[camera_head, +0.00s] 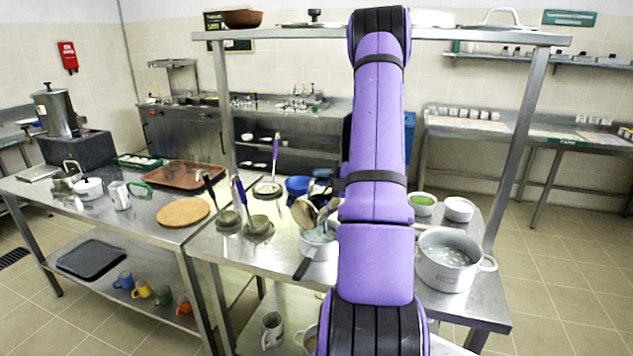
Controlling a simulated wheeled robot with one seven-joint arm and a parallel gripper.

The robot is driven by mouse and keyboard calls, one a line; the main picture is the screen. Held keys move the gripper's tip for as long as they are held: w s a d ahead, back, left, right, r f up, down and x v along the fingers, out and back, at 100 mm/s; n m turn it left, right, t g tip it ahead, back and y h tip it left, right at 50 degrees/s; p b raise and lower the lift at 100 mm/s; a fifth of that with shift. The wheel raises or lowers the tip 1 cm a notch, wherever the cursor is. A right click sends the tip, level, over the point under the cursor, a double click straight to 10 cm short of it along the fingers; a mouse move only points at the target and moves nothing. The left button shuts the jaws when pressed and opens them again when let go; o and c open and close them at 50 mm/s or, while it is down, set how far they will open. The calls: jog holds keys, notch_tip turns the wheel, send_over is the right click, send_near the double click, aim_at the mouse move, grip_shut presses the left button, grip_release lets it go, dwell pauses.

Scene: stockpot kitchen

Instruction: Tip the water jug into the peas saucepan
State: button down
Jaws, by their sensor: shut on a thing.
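A pale saucepan (322,247) stands on the middle steel counter, just left of my arm, its dark handle (303,268) pointing toward me. My arm hides its right side, and I cannot make out peas in it. My gripper (322,190) shows only in part, dark and largely behind my purple arm, above the saucepan. It is shut on a metallic vessel, apparently the water jug (304,213), which looks tilted over the saucepan. The jug's far side and the finger contact are hidden. No stream of water can be made out.
A large white stockpot (447,262) stands right of my arm, with a green-filled bowl (422,201) and a white bowl (459,207) behind it. Ladles (257,222) and a blue bowl (297,186) crowd the left. A shelf frame (530,125) rises over the counter.

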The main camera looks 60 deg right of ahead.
jog(key=shift+d+r+m+t, duration=0.15)
jog(key=shift+d+m+t, duration=0.1)
jog(key=shift+d+m, duration=0.3)
jog(key=shift+d+r+m+t, duration=0.1)
jog(key=shift+d+m+t, duration=0.2)
jog(key=shift+d, duration=0.4)
jog(key=shift+d+f+m+t, duration=0.1)
jog(key=shift+d+m+t, duration=0.35)
jog(key=shift+d+m, duration=1.2)
jog(key=shift+d, duration=0.25)
jog(key=shift+a, duration=0.1)
dwell(0.4)
